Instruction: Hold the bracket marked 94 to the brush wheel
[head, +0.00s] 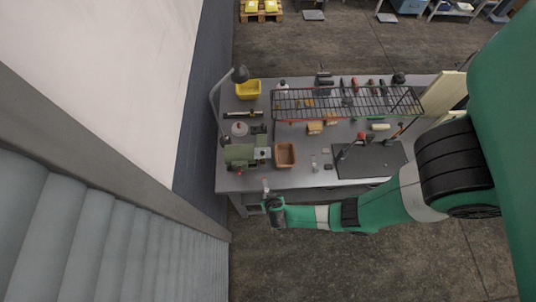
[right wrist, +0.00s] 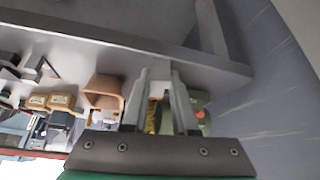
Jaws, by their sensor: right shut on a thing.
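My right gripper (head: 266,186) is at the front edge of the bench, in front of the green bench machine (head: 239,155). In the right wrist view its fingers (right wrist: 161,78) are shut on a small light grey piece (right wrist: 160,74), seemingly the bracket; no number is readable. A yellow-gold round part (right wrist: 152,115), which looks like the brush wheel, shows between the fingers, beside the green machine (right wrist: 197,105). It is partly hidden by the fingers and appears apart from the grey piece. My left gripper is in neither view.
A brown open bin (head: 285,164) stands right of the machine. A black mat (head: 385,166) lies on the right of the grey bench (head: 310,182). A wire rack (head: 345,101) spans the back. A lamp (head: 239,75) and yellow bin (head: 248,96) stand at the back left.

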